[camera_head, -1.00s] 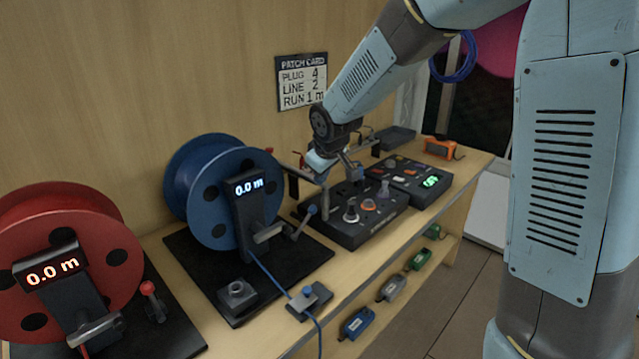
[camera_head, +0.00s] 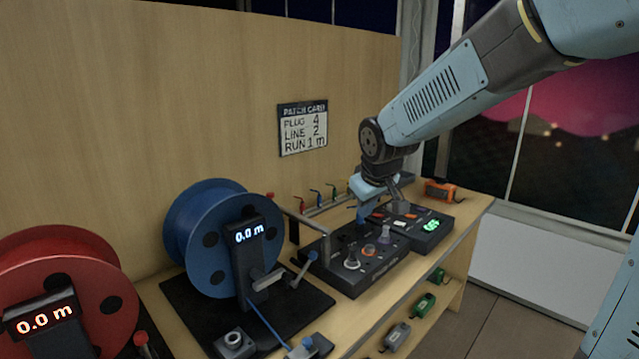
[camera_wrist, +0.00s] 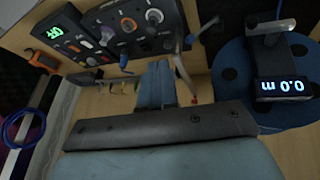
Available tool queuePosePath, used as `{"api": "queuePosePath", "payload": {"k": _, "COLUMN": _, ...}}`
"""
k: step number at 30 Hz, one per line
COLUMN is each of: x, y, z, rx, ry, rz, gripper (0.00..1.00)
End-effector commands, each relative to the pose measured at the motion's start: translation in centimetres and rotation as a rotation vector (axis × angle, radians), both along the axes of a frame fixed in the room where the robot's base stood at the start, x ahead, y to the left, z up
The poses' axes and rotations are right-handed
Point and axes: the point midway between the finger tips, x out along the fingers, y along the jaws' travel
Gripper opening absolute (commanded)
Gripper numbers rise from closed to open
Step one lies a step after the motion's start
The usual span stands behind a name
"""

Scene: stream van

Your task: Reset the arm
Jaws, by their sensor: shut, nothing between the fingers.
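My gripper (camera_head: 376,200) hangs from my light-blue arm, above the back of the black control panel (camera_head: 350,281) in the head view. Its fingers are together with nothing seen between them. In the wrist view the blue fingers (camera_wrist: 158,84) also lie side by side, pointing toward the panel (camera_wrist: 130,35), which shows upside down. The arm is bent at the wrist joint and reaches in from the upper right. I cannot tell the exact gap between the fingertips and the panel.
A blue reel (camera_head: 207,240) and a red reel (camera_head: 62,280), both reading 0.0 m, stand left on the bench. A patch card (camera_head: 303,130) hangs on the wooden wall. An orange device (camera_head: 440,190) sits at the bench's far end. Small coloured levers (camera_head: 318,198) stand behind the panel.

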Motion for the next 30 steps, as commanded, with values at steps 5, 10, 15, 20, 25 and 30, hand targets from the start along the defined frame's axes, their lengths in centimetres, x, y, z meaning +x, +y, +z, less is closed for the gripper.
{"api": "queuePosePath", "payload": {"k": 5, "x": -4.4, "y": -4.3, "z": 2.6, "rx": 0.04, "ry": 0.004, "rz": -0.122, "gripper": 0.0}}
{"api": "queuePosePath", "payload": {"k": 10, "x": -8.8, "y": -7.5, "z": 4.1, "rx": 0.08, "ry": 0.014, "rz": -0.231, "gripper": 0.0}}
{"api": "queuePosePath", "payload": {"k": 15, "x": -13.4, "y": -10.0, "z": 5.0, "rx": 0.122, "ry": 0.02, "rz": -0.336, "gripper": 0.0}}
{"api": "queuePosePath", "payload": {"k": 20, "x": -17.7, "y": -11.8, "z": 5.3, "rx": 0.162, "ry": 0.027, "rz": -0.428, "gripper": 0.0}}
{"api": "queuePosePath", "payload": {"k": 25, "x": -21.2, "y": -12.8, "z": 5.1, "rx": 0.196, "ry": 0.034, "rz": -0.501, "gripper": 0.0}}
{"api": "queuePosePath", "payload": {"k": 30, "x": -22.8, "y": -13.1, "z": 4.9, "rx": 0.212, "ry": 0.037, "rz": -0.534, "gripper": 0.0}}
